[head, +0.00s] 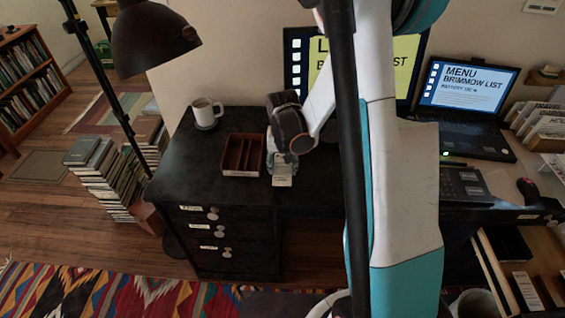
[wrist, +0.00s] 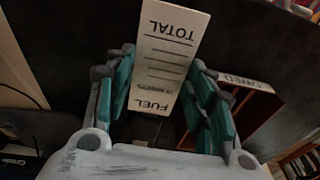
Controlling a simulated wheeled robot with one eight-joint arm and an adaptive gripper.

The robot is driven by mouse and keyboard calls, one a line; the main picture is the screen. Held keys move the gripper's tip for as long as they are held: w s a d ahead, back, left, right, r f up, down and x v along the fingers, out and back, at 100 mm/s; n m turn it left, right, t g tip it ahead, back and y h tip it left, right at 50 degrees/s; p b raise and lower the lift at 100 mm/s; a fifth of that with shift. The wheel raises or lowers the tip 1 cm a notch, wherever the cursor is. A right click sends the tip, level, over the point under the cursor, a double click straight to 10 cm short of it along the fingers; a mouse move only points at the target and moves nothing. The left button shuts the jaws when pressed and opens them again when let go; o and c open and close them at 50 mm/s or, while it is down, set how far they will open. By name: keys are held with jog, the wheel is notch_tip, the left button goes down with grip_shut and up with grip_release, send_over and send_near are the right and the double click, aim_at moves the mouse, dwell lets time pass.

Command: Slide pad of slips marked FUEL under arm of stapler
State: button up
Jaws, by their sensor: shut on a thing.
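The white pad of slips marked FUEL and TOTAL (wrist: 166,50) is between the teal-padded fingers of my gripper (wrist: 161,85) in the wrist view. My gripper is shut on it. In the head view, the pale pad (head: 282,175) shows below my gripper (head: 279,165), over the dark desk (head: 185,150), just right of the tray. I cannot tell whether the pad touches the desk. I cannot make out a stapler in either view; my arm hides part of the desk.
A reddish-brown divided tray (head: 232,172) stands left of my gripper; its labelled edge shows in the wrist view (wrist: 238,79). A white mug (head: 204,112) stands at the back left. A lamp (head: 150,40) overhangs the left side.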

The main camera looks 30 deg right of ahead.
aim_at(283, 168)
jog(key=shift+f+b, duration=0.9)
jog(key=shift+f, duration=0.75)
jog(key=shift+w+d+r, duration=0.1)
jog(key=shift+w+d, duration=0.05)
jog(key=shift+w, duration=0.1)
jog(key=shift+w+d+p, duration=0.15)
jog(key=shift+w+d, duration=0.55)
jog(key=shift+w, duration=0.35)
jog(key=shift+w+d+p, duration=0.15)
jog(key=shift+w+d, duration=0.55)
jog(key=shift+w, duration=0.3)
jog(key=o, duration=0.9)
notch_tip(283, 168, up, 12)
jog(key=s, duration=0.1)
jog(key=shift+s+a, duration=0.15)
jog(key=shift+a, duration=0.25)
